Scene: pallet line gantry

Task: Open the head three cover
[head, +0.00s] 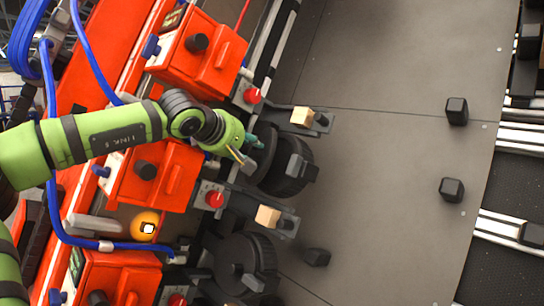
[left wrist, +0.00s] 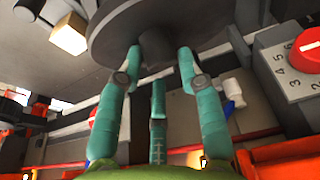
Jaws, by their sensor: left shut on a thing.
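A dark round cover (head: 266,152) stands on the side of a dark drum-shaped head (head: 293,165) beside the middle orange unit. My left gripper (head: 254,141) is at the cover's left face. In the left wrist view, the gripper's teal fingers (left wrist: 160,58) are around the dark knob (left wrist: 157,44) in the middle of the cover's round plate (left wrist: 215,22), shut on it. I cannot read a number that tells which head this is. My right gripper is in neither view.
Another dark head (head: 245,250) with a knob lies below. Red dials (head: 215,198) and orange boxes (head: 150,175) line the left, with blue hoses near my arm. Pale blocks (head: 302,117) sit on brackets. The grey plate (head: 385,150) at right is mostly clear.

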